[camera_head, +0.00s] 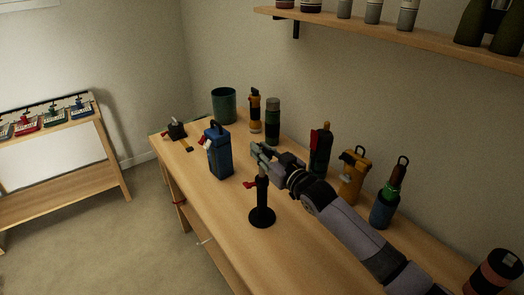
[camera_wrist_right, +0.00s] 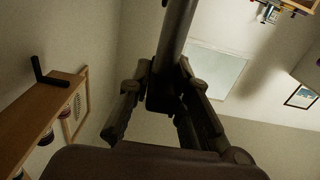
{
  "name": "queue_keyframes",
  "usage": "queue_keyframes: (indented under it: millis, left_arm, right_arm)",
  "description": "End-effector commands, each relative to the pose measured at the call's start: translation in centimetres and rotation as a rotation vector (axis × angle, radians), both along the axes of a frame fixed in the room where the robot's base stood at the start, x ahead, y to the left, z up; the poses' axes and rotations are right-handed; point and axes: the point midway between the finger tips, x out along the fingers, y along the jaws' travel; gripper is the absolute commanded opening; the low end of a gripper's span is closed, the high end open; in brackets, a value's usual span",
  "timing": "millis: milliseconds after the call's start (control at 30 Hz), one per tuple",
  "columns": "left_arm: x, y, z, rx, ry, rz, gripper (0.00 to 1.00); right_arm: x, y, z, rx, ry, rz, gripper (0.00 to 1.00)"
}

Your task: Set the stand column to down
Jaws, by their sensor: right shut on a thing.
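The stand is black, with a round base (camera_head: 262,218) on the wooden table and an upright column (camera_head: 262,190) rising from it. My right gripper (camera_head: 262,158) is at the top of the stand, shut on its upper part, and covers the column's top end in the head view. In the right wrist view a dark bar (camera_wrist_right: 175,35) runs between the two fingers of my right gripper (camera_wrist_right: 165,95). How far the column is extended is hard to tell. My left gripper is not in view.
A wall shelf (camera_head: 420,36) hangs above. The table's front left is clear.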

Motion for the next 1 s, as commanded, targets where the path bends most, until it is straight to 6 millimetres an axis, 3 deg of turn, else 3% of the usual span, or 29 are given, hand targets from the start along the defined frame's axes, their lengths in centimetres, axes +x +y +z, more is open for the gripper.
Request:
queue_keyframes:
  millis: [200,733,867,1000]
  left_arm:
    - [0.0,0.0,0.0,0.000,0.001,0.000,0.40]
    - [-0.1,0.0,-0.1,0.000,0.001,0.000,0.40]
    - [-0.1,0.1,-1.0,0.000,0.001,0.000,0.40]
    - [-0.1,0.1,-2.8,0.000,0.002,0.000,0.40]
  right_arm:
    - [0.0,0.0,0.0,0.000,0.000,0.000,0.00]
    - [0.0,0.0,-0.1,-0.001,0.001,0.000,0.00]
    - [0.0,0.0,-1.6,-0.002,0.002,0.000,0.00]
    - [0.0,0.0,-4.4,-0.002,0.005,-0.001,0.00]
